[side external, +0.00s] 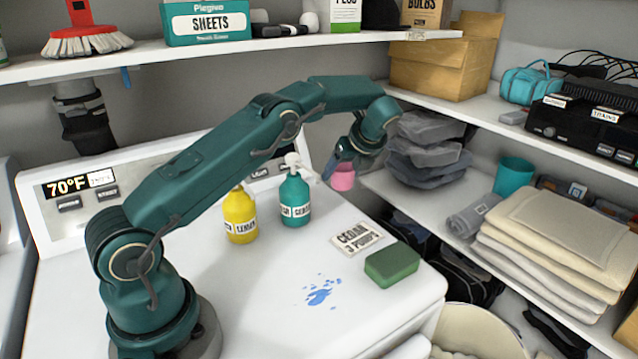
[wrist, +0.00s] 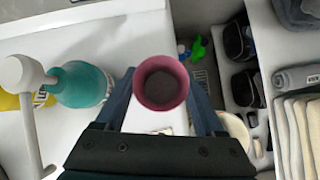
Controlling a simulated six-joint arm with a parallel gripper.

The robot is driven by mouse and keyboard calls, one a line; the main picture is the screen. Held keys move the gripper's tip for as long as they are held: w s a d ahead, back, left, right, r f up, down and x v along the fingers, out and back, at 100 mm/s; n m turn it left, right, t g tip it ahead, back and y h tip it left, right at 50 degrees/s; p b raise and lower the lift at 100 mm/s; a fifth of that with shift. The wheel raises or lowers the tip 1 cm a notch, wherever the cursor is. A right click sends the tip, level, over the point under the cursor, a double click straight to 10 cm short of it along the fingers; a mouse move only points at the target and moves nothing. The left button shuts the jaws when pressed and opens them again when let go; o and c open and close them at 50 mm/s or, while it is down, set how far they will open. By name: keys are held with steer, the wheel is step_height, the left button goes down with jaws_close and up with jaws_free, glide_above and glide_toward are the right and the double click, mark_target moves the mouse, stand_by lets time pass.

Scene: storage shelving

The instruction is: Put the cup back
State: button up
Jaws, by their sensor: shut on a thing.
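A small pink cup (side external: 342,177) is held in my gripper (side external: 340,165), above the far right part of the white machine top. In the wrist view the cup (wrist: 161,82) shows its open mouth toward the camera and looks empty, with a dark inside. My gripper's fingers (wrist: 162,100) are shut on it from both sides. A teal cup (side external: 513,177) stands on the middle shelf at the right, apart from my gripper.
A teal pump bottle (side external: 295,198) and a yellow bottle (side external: 240,215) stand left of the gripper. A green sponge (side external: 392,264), a card (side external: 357,238) and a blue spill (side external: 322,291) lie on the machine top. Folded towels (side external: 550,240) and grey stacked cloths (side external: 425,150) fill much of the shelf.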

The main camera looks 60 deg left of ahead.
mark_target(341, 208)
steer(key=shift+f, duration=2.9)
steer(key=shift+f, duration=0.15)
steer(key=o, duration=1.5)
